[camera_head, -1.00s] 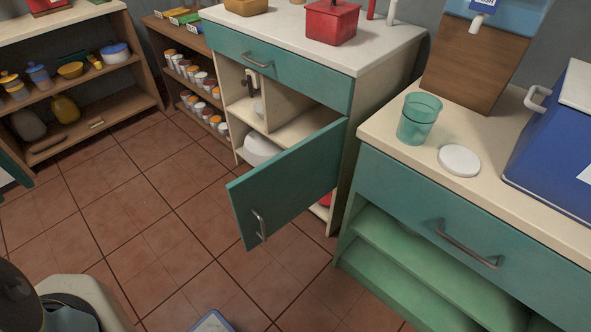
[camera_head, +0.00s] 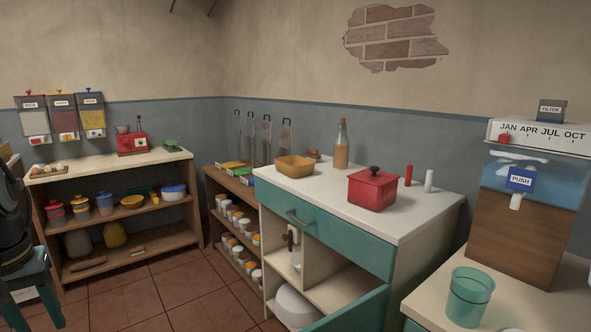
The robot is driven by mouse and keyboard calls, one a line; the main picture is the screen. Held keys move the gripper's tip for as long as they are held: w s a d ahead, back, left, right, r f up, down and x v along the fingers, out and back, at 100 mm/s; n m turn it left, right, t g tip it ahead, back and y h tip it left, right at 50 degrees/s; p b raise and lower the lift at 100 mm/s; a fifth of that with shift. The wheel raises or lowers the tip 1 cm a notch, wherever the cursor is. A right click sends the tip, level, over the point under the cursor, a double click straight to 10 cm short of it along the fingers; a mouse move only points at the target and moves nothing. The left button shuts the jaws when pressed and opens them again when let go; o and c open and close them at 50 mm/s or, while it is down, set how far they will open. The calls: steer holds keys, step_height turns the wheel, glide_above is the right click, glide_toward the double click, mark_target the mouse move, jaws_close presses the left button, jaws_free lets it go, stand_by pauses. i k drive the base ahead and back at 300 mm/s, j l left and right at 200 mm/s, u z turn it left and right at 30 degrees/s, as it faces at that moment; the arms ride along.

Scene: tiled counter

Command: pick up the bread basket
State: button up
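A tan, open-topped rectangular container (camera_head: 295,168), likely the bread basket, sits upright on the white counter (camera_head: 330,195) of the teal cabinet, near its back left part. It looks empty, though its inside shows only partly. A dark part at the left edge seems to belong to my arm.
A lidded red pot (camera_head: 372,190) stands right of the container, and a bottle (camera_head: 341,147) behind it. Red and white shakers stand farther right. The teal cabinet door (camera_head: 352,310) hangs open in front. Tiled floor (camera_head: 180,295) lies clear at left.

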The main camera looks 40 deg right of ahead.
mark_target(293, 166)
steer(key=i+l+z, duration=0.2)
steer(key=i+z, duration=0.5)
steer(key=i, duration=0.2)
steer(key=i+j+z, duration=0.1)
steer(key=i+z, duration=0.2)
steer(key=i, duration=0.2)
steer(key=i+j+z, duration=0.15)
steer(key=i+z, duration=0.2)
steer(key=i+j+z, duration=0.35)
steer(key=i, duration=0.15)
steer(key=i+j+z, duration=0.35)
steer(key=i+j, duration=0.2)
steer(key=j, duration=0.15)
steer(key=z, duration=0.05)
